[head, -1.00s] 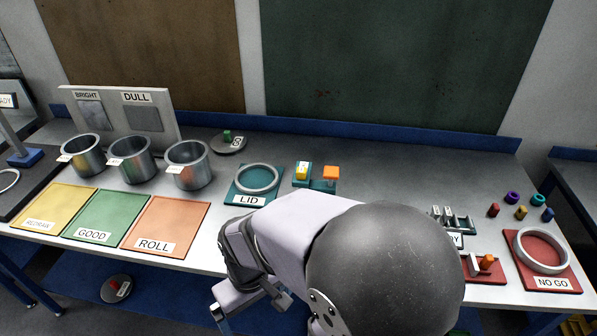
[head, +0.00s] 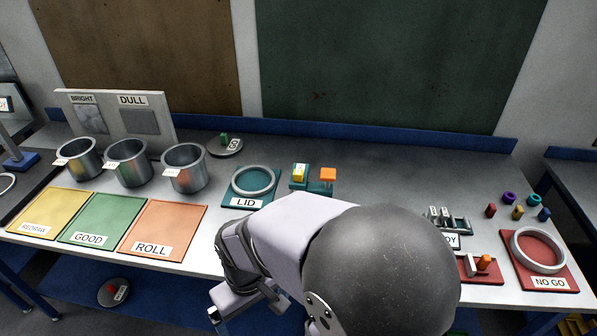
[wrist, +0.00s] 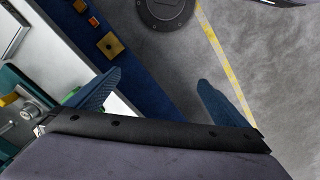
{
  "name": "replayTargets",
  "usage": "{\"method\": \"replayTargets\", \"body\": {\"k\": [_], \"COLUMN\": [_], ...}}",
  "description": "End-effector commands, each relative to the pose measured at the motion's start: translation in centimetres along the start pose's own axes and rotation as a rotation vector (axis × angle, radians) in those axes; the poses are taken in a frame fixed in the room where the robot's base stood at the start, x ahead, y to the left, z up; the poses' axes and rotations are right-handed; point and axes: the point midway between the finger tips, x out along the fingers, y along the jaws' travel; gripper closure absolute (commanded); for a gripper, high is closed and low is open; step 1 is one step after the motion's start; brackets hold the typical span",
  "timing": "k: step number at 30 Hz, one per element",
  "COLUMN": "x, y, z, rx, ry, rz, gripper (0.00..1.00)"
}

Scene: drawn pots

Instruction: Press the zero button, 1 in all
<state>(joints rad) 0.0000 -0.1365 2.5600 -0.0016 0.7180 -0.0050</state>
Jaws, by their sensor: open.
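A teal base (head: 312,187) on the table, right of the lid mat, carries a yellow block (head: 299,173) with a white face and an orange square-topped button (head: 328,174). I cannot read a zero mark on either. My gripper shows in the wrist view (wrist: 157,84) with two dark blue fingers spread apart and nothing between them. Its fingers point over the table's front edge and floor. In the head view my arm stands in front of the base, apart from it, and hides part of the table.
Three metal pots (head: 128,164) stand at left behind the yellow, green and orange mats (head: 163,231). A grey ring (head: 253,180) lies on the teal LID mat (head: 243,202). A NO GO mat (head: 551,284) with a ring is at right. The back middle of the table is clear.

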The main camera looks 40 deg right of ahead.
Motion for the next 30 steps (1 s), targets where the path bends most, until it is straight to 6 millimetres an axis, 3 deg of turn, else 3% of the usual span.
{"method": "replayTargets", "body": {"k": [1, 2, 12, 30], "x": [0.0, 0.0, 0.0, 0.0], "y": [0.0, 0.0, 0.0, 0.0], "z": [0.0, 0.0, 0.0, 0.0], "rx": [0.0, 0.0, 0.0, 0.0], "ry": [0.0, 0.0, 0.0, 0.0], "rz": [0.0, 0.0, 0.0, 0.0], "gripper": [0.1, 0.17, 0.98, 1.0]}}
